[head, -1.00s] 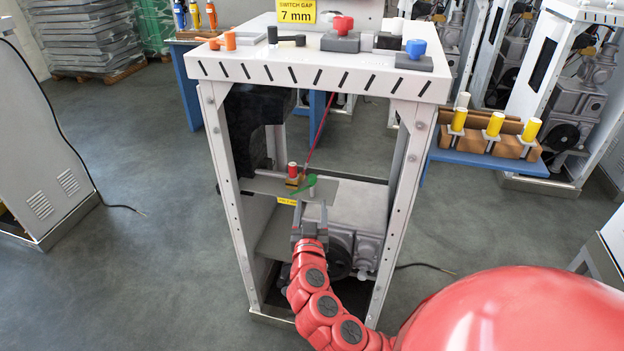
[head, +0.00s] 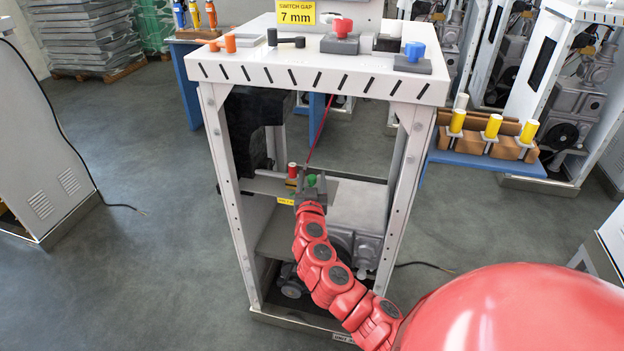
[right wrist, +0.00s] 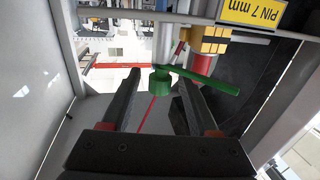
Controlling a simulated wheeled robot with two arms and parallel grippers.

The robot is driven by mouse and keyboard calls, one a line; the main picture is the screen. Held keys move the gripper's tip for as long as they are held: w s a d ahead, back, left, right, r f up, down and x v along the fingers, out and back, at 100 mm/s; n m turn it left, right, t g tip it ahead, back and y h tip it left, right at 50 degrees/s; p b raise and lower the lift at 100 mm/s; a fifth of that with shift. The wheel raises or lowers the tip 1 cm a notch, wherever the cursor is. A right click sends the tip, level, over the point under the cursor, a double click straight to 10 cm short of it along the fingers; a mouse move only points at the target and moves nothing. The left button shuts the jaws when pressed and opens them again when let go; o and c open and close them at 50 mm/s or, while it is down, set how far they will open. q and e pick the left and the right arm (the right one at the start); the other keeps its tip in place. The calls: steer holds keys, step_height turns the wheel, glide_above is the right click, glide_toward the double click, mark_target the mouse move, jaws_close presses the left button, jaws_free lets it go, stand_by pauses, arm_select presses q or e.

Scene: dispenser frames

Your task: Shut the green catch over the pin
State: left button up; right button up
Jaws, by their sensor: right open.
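The green catch (head: 311,180) shows in the head view at the shelf inside the white frame, partly hidden by my right gripper (head: 311,188). In the right wrist view its round green hub (right wrist: 160,81) sits at the end of a grey post (right wrist: 166,44), and its arm (right wrist: 205,79) slants off to the right, across a red cylinder (right wrist: 203,65). My right gripper (right wrist: 157,88) is open, with the hub between its fingertips and the arm reaching past the right finger. I cannot tell whether the fingers touch it. I cannot tell which part is the pin.
A yellow-and-black block (right wrist: 208,40) stands beside the post, near a yellow label (right wrist: 250,12) reading PIN 7 mm. The frame's uprights (head: 400,200) stand either side of my right arm. The white top (head: 320,70) is overhead. A thin red line runs up behind the shelf.

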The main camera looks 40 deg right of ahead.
jaws_close()
stand_by(1.4)
